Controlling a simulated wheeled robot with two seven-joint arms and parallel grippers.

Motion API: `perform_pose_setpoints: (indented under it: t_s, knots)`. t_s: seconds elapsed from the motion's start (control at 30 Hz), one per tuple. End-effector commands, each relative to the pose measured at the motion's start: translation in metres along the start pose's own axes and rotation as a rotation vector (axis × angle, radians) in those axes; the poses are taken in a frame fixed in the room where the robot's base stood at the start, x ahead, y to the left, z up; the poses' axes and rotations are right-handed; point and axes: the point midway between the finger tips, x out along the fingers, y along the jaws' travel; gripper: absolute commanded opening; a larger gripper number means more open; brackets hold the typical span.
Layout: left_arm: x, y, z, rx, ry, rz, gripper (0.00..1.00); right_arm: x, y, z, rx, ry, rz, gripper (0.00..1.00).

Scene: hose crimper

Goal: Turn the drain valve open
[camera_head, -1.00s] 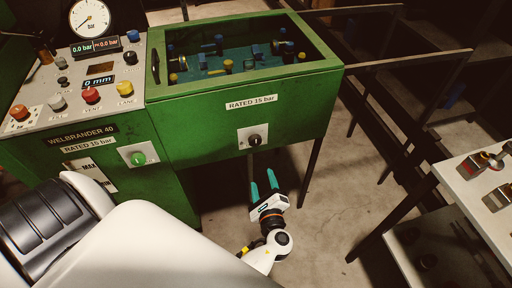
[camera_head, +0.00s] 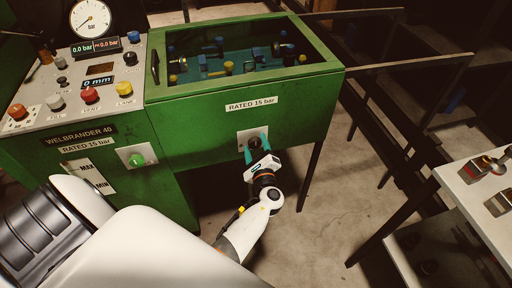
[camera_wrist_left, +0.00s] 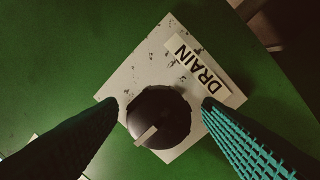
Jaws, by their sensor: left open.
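The drain valve is a round black knob (camera_wrist_left: 160,118) with a pale pointer mark, on a white square plate (camera_wrist_left: 150,62) labelled DRAIN. In the head view the plate (camera_head: 241,139) is on the front of the green tank, and the knob (camera_head: 254,143) shows between the fingertips. My left gripper (camera_head: 256,139) is open in front of it. In the left wrist view its teal fingers (camera_wrist_left: 160,106) stand one on each side of the knob. I cannot tell whether they touch it. My right gripper is not in view.
The green tank (camera_head: 200,115) has an open top with fittings inside. A control panel (camera_head: 70,72) with buttons and a gauge (camera_head: 90,18) stands to the left, above a green knob (camera_head: 137,160). A white table (camera_head: 470,195) is at the right.

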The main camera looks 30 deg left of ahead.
Motion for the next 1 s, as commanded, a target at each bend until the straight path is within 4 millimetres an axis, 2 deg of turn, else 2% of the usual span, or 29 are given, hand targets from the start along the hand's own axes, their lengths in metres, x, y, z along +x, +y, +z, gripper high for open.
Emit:
perform_pose_setpoints:
  t_s: [0.23, 0.5, 0.77, 1.0]
  knots:
    - [0.001, 0.000, 0.000, 0.000, -0.001, 0.000, 0.59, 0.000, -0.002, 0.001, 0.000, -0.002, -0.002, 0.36]
    - [0.000, 0.000, 0.000, 0.000, -0.001, 0.000, 0.15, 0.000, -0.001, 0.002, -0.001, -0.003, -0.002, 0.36]
    - [0.000, 0.000, -0.001, 0.025, -0.002, -0.002, 0.15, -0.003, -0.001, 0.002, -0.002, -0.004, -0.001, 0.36]
    - [0.000, 0.002, -0.001, 0.141, -0.011, -0.007, 0.15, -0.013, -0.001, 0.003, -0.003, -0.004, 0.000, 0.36]
